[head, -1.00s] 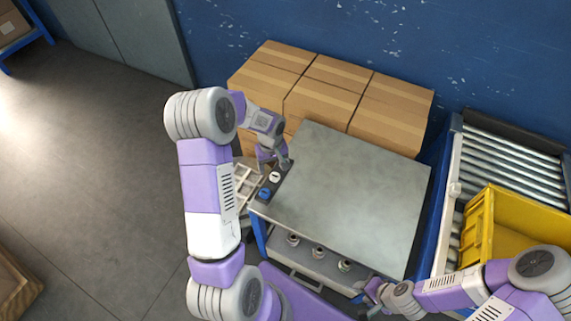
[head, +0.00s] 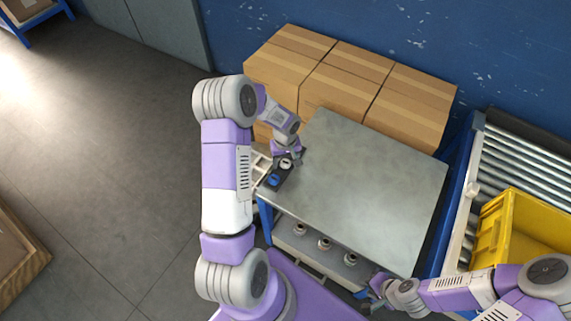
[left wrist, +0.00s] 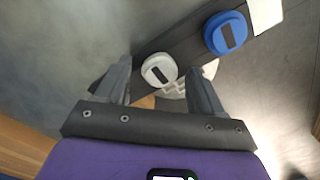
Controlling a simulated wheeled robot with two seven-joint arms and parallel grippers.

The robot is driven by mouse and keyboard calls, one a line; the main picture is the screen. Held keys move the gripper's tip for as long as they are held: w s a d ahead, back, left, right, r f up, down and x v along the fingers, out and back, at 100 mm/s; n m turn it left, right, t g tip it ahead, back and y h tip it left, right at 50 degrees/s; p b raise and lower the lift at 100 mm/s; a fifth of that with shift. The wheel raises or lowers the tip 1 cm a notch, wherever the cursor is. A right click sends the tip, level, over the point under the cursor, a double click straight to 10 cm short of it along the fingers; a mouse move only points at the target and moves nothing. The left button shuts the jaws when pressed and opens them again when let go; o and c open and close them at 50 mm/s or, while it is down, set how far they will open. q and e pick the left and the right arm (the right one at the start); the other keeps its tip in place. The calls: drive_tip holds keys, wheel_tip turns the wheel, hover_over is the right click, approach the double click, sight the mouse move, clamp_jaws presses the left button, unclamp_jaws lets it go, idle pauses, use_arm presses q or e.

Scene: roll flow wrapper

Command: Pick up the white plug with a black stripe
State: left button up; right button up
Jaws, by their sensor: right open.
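The white plug with a black stripe (left wrist: 159,70) sits in the dark strip holder (left wrist: 185,45) at the table's left edge; the plug also shows in the head view (head: 286,164). My left gripper (left wrist: 160,82) is open, with one finger on each side of the white plug in the left wrist view. I cannot tell whether the fingers touch it. In the head view my left gripper (head: 291,158) is right at the plug and partly hides it. My right gripper (head: 373,293) is open and empty near the table's front right corner.
A blue plug (left wrist: 226,33) sits beside the white one in the same strip. Several small round parts (head: 324,244) sit on the lower shelf. A yellow crate (head: 492,235) is on the roller conveyor at right.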

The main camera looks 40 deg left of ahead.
sight(286, 162)
use_arm(q)
drive_tip(key=c, duration=1)
drive_tip(key=shift+r, duration=0.1)
wheel_tip(286, 162, up, 10)
drive_tip(key=p, duration=0.3)
